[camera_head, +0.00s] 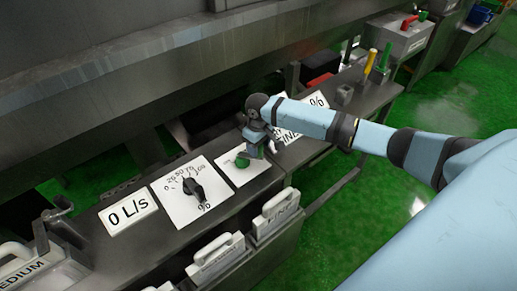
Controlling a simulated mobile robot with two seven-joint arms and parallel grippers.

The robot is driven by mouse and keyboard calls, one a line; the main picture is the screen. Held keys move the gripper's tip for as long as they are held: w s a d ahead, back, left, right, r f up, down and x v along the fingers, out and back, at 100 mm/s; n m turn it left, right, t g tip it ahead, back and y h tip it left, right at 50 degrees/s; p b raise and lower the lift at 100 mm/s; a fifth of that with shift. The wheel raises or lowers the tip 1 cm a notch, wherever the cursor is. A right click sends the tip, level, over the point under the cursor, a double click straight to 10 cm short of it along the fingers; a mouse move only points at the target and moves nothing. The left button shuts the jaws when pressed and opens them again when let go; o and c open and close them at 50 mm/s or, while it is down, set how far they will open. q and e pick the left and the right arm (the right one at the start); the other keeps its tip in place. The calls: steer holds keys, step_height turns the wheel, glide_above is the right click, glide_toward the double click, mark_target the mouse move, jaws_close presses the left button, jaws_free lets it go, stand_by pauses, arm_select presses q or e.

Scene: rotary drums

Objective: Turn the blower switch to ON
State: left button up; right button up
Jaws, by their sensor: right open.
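A small green knob (242,162) sits on a white plate (250,174) on the grey metal panel. It may be the blower switch; its marks are too small to read and partly hidden, so I cannot tell its setting. My right gripper (259,151) points down just right of the green knob and covers part of the plate. It is open, and I cannot tell whether it touches the knob. My right arm reaches in from the right. My left gripper is not in view.
Left of the plate is a black pointer dial (195,190) with a number scale, then a "0 L/s" sign (128,211). White-handled containers (276,216) hang along the front edge. Yellow (371,60) and green (385,57) upright handles stand at the back right. The green floor is clear at right.

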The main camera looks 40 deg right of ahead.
steer(key=shift+f, duration=1.2)
jaws_close()
